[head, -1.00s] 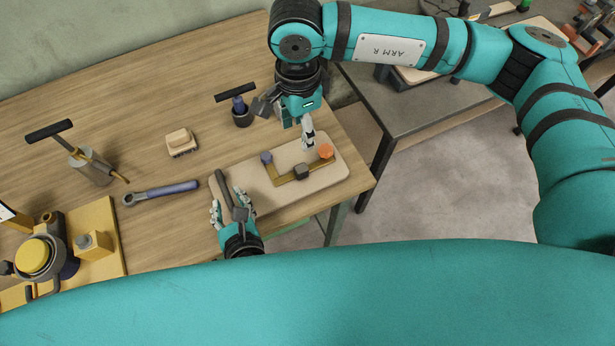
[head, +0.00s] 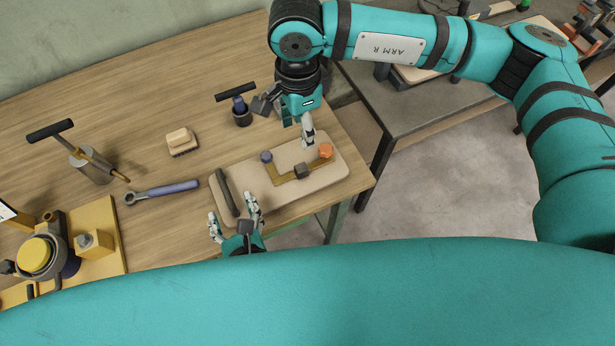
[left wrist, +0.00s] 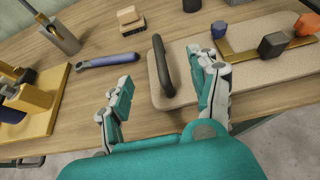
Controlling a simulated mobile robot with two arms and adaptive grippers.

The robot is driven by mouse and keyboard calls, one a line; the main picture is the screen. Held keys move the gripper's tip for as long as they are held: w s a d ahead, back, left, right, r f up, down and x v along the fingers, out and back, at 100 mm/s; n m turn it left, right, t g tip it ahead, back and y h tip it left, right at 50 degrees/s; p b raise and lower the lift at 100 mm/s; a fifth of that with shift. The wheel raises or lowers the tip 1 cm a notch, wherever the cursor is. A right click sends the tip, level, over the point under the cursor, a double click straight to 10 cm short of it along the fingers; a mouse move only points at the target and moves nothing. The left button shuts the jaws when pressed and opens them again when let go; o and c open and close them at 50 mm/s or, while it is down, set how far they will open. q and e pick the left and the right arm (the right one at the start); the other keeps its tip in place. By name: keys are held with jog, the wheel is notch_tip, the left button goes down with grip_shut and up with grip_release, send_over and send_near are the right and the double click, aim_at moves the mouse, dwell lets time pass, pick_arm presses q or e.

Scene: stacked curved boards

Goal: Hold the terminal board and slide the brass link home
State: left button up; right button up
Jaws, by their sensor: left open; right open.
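The terminal board (head: 262,205) is a pale rounded board at the table's front right corner, with a dark bar handle (head: 228,193) along its left end. The brass link (head: 290,180) lies on it as an angled strip, with a dark block (head: 302,170) on it, a blue-grey post (head: 266,157) at one end and an orange knob (head: 326,151) at the other. My left gripper (head: 232,215) is open at the board's front left edge; in the left wrist view the handle (left wrist: 164,65) shows beyond its parted fingers. My right gripper (head: 308,132) is open above the board's far side, near the post and knob.
A wrench (head: 162,192) and a wooden brush (head: 181,141) lie left of the board. A dark cup (head: 241,116) stands behind it. A yellow board with a round fixture (head: 108,240) is at far left. The table edge runs close in front.

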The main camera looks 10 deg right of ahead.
pick_arm(q)
jog(key=v, duration=0.7)
jog(key=shift+s, duration=0.25)
jog(key=shift+d, duration=0.15)
